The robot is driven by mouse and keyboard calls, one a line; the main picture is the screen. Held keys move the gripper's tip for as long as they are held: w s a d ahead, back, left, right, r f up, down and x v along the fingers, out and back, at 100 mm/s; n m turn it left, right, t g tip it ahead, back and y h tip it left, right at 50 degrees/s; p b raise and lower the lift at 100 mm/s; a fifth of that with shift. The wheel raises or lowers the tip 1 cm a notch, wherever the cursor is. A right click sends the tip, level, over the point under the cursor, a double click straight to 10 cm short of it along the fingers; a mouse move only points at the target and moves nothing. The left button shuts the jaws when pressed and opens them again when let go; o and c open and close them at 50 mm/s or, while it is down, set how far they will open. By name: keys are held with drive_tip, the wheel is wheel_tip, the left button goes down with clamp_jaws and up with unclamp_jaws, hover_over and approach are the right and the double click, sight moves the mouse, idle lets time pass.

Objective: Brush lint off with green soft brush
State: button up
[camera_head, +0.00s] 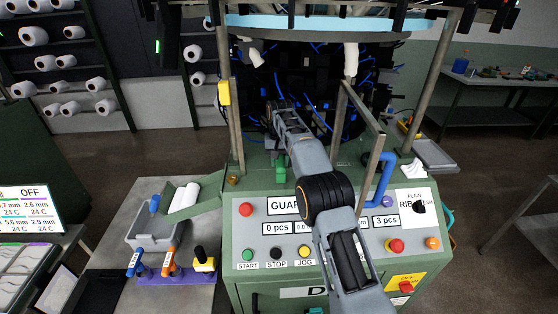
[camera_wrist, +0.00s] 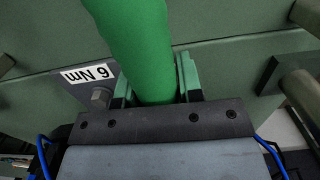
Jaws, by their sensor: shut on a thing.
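My gripper (camera_wrist: 155,88) is shut on the green soft brush (camera_wrist: 138,45), whose thick, smooth green handle fills the space between the fingers in the wrist view. The brush's bristles are not visible there. In the head view my arm reaches over the control panel, and a small green part of the brush (camera_head: 281,171) shows below my gripper (camera_head: 278,152), just above the top of the green machine (camera_head: 250,183). I cannot tell whether the brush touches the machine. No lint can be made out in either view.
Upright posts (camera_head: 235,110) and a blue bent handle (camera_head: 381,182) stand near my arm. A bolt beside a "6 Nm" label (camera_wrist: 88,74) is close to my gripper. A side table (camera_head: 120,210) with a grey tray (camera_head: 150,232) and several tools stands at the left.

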drive_tip(key=shift+a+r+p, duration=0.1)
drive_tip(key=shift+a+p, duration=0.7)
drive_tip(key=shift+a, duration=0.55)
drive_tip(key=shift+f, duration=0.2)
drive_tip(key=shift+d, duration=0.1)
drive_tip(key=shift+d, duration=1.4)
drive_tip(key=shift+a+r+p, duration=0.15)
drive_tip(key=shift+a+p, duration=0.65)
drive_tip(key=shift+a, duration=0.35)
drive_tip(key=shift+a+f, duration=0.25)
drive_tip(key=shift+a, duration=0.1)
